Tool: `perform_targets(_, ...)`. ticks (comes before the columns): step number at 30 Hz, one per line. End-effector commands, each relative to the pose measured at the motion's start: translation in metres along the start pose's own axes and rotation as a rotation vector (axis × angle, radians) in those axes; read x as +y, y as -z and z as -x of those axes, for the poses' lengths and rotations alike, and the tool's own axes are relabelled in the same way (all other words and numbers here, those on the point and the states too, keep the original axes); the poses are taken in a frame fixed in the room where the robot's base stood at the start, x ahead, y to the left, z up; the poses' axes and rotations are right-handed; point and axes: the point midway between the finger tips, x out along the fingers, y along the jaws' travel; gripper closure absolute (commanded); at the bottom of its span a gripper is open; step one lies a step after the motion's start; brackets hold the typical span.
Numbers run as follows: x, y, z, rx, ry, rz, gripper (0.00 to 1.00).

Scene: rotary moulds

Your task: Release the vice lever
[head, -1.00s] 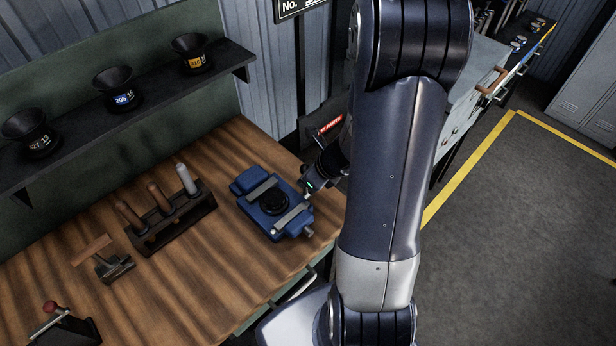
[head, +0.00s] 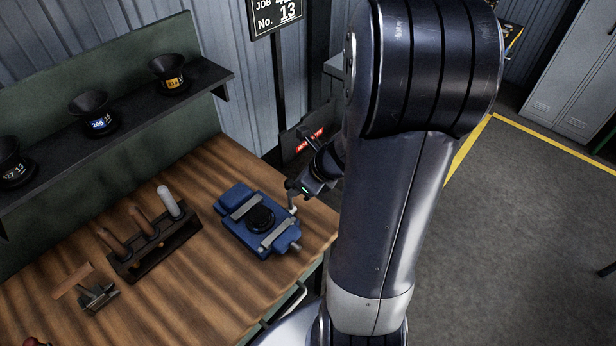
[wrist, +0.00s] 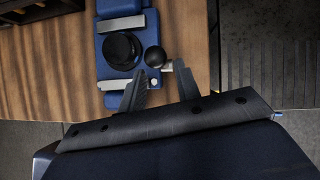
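The blue vice (head: 238,231) sits on the wooden bench, its two pale jaw bars on either side of a round black piece (head: 260,217). The vice (wrist: 119,75) also shows at the top of the wrist view. The vice lever (wrist: 155,57) shows there as a dark ball knob beside the black piece, with a short pale arm at its right. My gripper (wrist: 160,68) is open, with its two fingers apart and the knob between or just beyond their tips. In the head view my gripper (head: 292,190) is at the right side of the vice, partly hidden by my arm.
A shelf (head: 130,125) with black funnel cups runs along the back wall. Bare bench surrounds the vice.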

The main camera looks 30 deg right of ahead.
Motion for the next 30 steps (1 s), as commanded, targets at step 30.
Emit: perform_targets(30, 0.0, -0.001, 0.048, -0.002, 0.0, 0.001, 0.69)
